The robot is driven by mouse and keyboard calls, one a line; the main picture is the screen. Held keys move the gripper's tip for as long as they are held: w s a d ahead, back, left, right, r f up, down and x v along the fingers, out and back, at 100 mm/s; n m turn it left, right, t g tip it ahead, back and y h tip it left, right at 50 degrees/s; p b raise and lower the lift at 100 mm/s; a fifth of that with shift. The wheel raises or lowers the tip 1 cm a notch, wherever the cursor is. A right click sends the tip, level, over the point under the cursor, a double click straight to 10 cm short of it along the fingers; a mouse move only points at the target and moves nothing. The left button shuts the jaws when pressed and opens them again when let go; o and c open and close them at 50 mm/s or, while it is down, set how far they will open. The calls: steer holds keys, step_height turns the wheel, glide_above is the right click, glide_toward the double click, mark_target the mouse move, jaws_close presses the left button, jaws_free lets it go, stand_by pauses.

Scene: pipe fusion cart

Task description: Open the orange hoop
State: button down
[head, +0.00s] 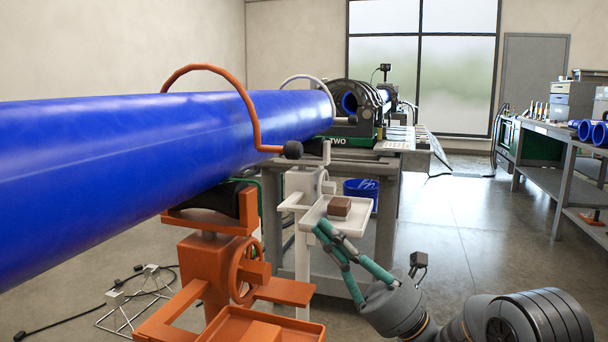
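The orange hoop (252,112) arches over the big blue pipe (120,155) and comes down on its near side. Its free end bends right and carries a black ball knob (293,150). The hoop's far foot is hidden behind the pipe. The hoop belongs with the orange pipe stand (205,265), which stands under the pipe. My gripper (322,230), with teal fingers, is low and to the right of the knob, apart from it, in front of the white tray. Its fingers point up and left; their tips lie close together in this view, and the gap is unclear.
A white stand with a tray (312,215) holding a brown block (339,207) is near my gripper. A white hoop (310,78) arches over the pipe farther back. The fusion machine (360,125) stands behind. An orange tray (262,328) is low in front. Open floor lies right.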

steer(key=w+a+r+p, duration=0.1)
steer(key=a+r+p, duration=0.3)
steer(key=r, duration=0.4)
steer(key=shift+w+r, duration=0.2)
